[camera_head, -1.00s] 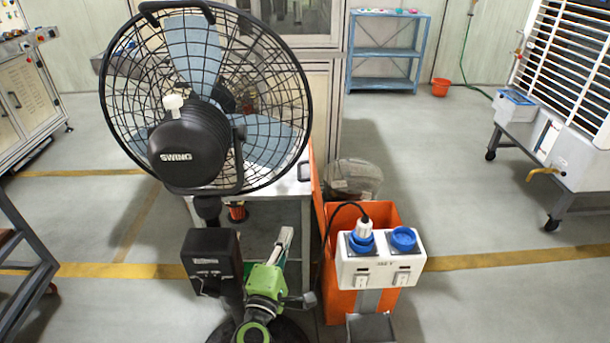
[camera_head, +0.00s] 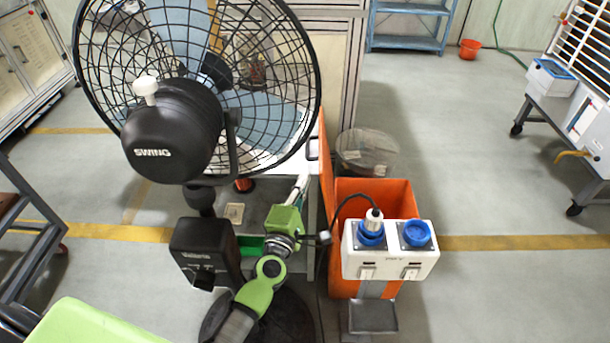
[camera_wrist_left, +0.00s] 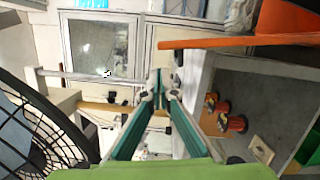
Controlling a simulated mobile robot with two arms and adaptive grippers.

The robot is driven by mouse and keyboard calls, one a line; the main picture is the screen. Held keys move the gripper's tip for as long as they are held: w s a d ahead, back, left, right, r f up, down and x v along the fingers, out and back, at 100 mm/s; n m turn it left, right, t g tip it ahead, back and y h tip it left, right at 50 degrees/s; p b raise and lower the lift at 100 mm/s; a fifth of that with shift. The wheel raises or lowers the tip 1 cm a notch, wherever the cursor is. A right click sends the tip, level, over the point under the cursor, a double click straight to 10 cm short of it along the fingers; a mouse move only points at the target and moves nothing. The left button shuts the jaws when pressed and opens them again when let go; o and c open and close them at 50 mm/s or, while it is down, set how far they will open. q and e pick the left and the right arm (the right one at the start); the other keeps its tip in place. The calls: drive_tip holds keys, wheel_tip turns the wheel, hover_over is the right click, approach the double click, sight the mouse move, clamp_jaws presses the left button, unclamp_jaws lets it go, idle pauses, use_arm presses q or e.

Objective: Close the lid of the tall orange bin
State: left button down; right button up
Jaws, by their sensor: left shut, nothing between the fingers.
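The tall orange bin (camera_head: 395,195) stands right of centre in the head view, behind a white socket box. Its mouth is open. Its orange lid (camera_head: 323,165) stands upright at the bin's left side, seen nearly edge-on, with a dark handle. In the left wrist view an orange strip, seemingly the lid (camera_wrist_left: 235,42), crosses the upper right. My left gripper (camera_head: 303,182) is shut and empty, just left of the lid and low beside the table. In the left wrist view its fingertips (camera_wrist_left: 160,82) meet, apart from the strip. My right gripper is out of view.
A large black fan (camera_head: 170,130) stands left of the bin, close to my left arm. The white socket box (camera_head: 390,262) with blue sockets blocks the bin's front. A transparent round container (camera_head: 367,152) is behind the bin.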

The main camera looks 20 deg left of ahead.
use_arm(q)
drive_tip(key=w, duration=0.8)
drive_tip(key=shift+a, duration=0.15)
drive_tip(key=shift+s+r, duration=0.1)
drive_tip(key=shift+m, duration=0.6)
drive_tip(key=d, duration=0.1)
drive_tip(key=d+p, duration=0.1)
drive_tip(key=w+d+r+p, duration=0.1)
drive_tip(key=shift+d, duration=0.35)
drive_tip(key=shift+w+d+p, duration=0.15)
drive_tip(key=shift+d+p, duration=0.15)
drive_tip(key=shift+d, duration=0.05)
drive_tip(key=shift+f, duration=0.15)
